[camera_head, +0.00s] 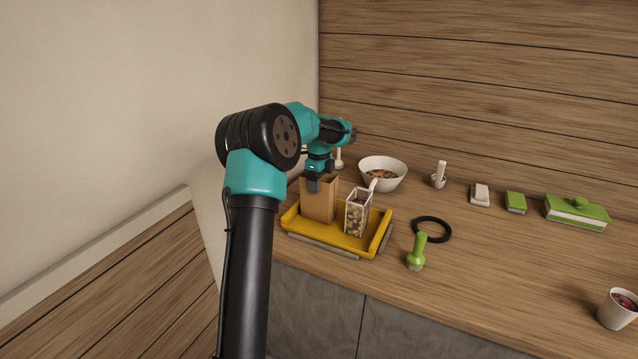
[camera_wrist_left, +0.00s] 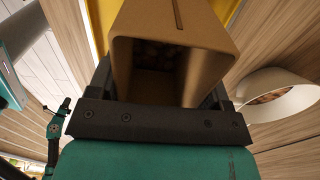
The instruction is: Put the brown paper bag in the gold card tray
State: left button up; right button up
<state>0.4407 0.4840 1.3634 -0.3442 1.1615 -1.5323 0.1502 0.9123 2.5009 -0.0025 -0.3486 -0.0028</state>
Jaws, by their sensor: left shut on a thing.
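The brown paper bag (camera_head: 318,205) stands upright at the left end of the gold card tray (camera_head: 335,240), or just above its floor; I cannot tell if it touches. My left gripper (camera_head: 314,184) is shut on the bag's upper part from above. In the left wrist view the bag (camera_wrist_left: 172,70) fills the space between the fingers, with its open top facing the camera and round contents dim inside. A yellow strip of the tray (camera_wrist_left: 100,20) shows beyond it. My right gripper is not in view.
A clear box with nuts (camera_head: 357,212) stands in the tray, right of the bag. A white bowl (camera_head: 383,172) is behind. The counter's middle right is clear.

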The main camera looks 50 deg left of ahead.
pick_arm(q)
jog(key=shift+f, duration=0.25)
jog(key=o, duration=1.4)
notch_tip(320, 180, up, 12)
jog(key=shift+d+r, duration=0.1)
dwell(0.4)
